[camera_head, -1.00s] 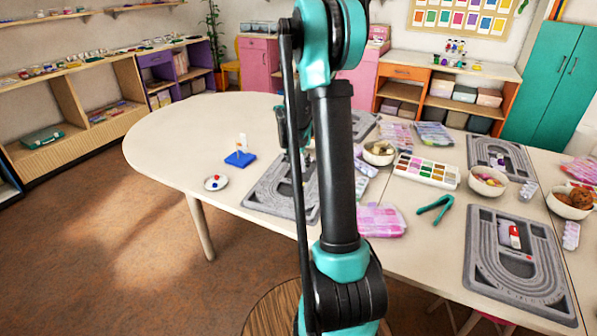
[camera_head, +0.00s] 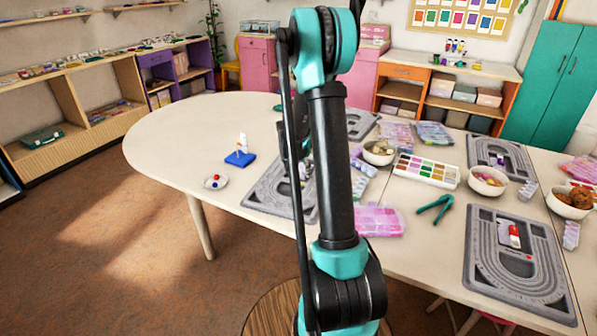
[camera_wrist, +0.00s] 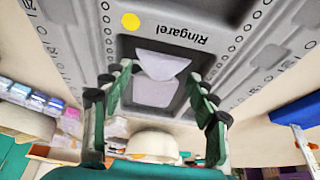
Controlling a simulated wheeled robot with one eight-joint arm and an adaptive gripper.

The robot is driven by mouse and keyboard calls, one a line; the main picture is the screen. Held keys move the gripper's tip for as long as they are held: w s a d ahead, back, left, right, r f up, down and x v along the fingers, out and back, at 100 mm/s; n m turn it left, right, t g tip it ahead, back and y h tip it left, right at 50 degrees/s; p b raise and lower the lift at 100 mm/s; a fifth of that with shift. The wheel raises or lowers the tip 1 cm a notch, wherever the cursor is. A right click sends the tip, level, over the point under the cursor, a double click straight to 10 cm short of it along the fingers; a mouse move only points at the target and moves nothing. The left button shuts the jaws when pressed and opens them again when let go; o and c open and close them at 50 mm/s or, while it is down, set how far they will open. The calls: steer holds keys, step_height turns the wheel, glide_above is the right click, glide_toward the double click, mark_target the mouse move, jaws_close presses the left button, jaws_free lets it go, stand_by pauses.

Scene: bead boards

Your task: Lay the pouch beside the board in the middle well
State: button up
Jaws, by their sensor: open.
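The grey bead board (camera_head: 262,200) lies on the table, partly hidden behind my arm. In the wrist view the board (camera_wrist: 215,28) fills the upper part, with printed lettering and a yellow dot. A pale, whitish pouch-like piece (camera_wrist: 160,64) shows at the board's dark-edged well, between my fingers; a second pale patch lies just below it, and I cannot tell whether both are one pouch. My gripper (camera_wrist: 160,80) is open, its green fingers apart on either side of the well. In the head view my arm hides most of the gripper.
A blue stand (camera_head: 240,159) and a small dish of beads (camera_head: 215,182) stand left of the board. The table's left end is clear.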

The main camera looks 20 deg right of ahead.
steer(key=v, duration=1.1)
steer(key=s+a+f+n+y, duration=0.1)
steer(key=s+a+n, duration=0.1)
steer(key=s, duration=0.8)
steer(key=s+a+f+n+y, duration=0.1)
steer(key=s+a+f+n, duration=0.1)
steer(key=s, duration=0.8)
steer(key=s+a+f+n, duration=0.2)
steer(key=s+a+n, duration=0.1)
steer(key=s, duration=0.7)
steer(key=shift+s+a+n+t+y, duration=0.2)
steer(key=shift+a+n+t+y, duration=0.15)
steer(key=shift+a, duration=0.2)
